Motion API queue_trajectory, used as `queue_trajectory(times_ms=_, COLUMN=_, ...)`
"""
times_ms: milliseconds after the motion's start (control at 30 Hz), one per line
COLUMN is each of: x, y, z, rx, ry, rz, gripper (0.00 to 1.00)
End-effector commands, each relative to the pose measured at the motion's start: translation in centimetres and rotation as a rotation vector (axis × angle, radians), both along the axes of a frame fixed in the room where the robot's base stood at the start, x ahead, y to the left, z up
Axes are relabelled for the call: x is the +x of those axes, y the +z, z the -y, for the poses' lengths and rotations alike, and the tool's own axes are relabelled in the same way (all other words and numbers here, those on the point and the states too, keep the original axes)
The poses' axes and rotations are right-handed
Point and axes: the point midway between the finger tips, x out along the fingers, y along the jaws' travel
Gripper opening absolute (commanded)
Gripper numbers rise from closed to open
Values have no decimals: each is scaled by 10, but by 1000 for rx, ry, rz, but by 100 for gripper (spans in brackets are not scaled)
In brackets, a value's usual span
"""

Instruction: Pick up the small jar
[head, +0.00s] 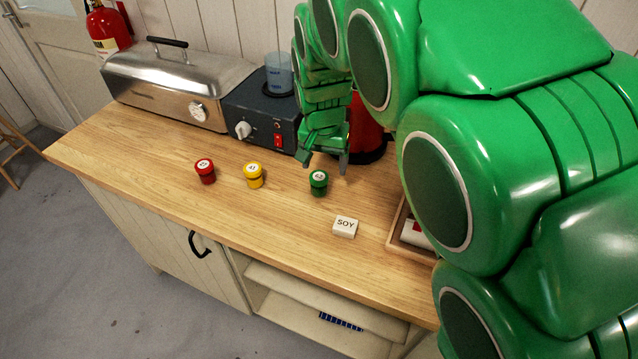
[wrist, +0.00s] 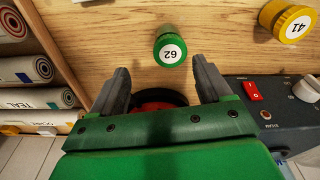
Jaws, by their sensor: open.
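Three small jars stand in a row on the wooden counter: a red jar (head: 205,171), a yellow jar (head: 254,175) and a green jar (head: 318,183). My gripper (head: 325,162) is open and empty just behind and above the green jar. In the wrist view the green jar (wrist: 171,46), labelled 62, lies ahead of the gap between my open fingers (wrist: 164,75), apart from both. The yellow jar (wrist: 287,21), labelled 41, is at the upper right there. The red jar is outside the wrist view.
A white block marked SOY (head: 345,227) lies in front of the green jar. A dark control box (head: 262,113) with a red switch and a metal steamer (head: 178,88) stand behind. A wooden tray (head: 396,236) is at the right. The counter's (head: 130,150) left part is clear.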

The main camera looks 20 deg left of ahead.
Motion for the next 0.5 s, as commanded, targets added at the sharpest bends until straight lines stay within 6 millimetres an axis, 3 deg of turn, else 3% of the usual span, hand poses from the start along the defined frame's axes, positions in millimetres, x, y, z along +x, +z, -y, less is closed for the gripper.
queue_trajectory(times_ms=500, x=-3, y=-31, z=-10, rx=1, ry=21, rz=-3, gripper=78)
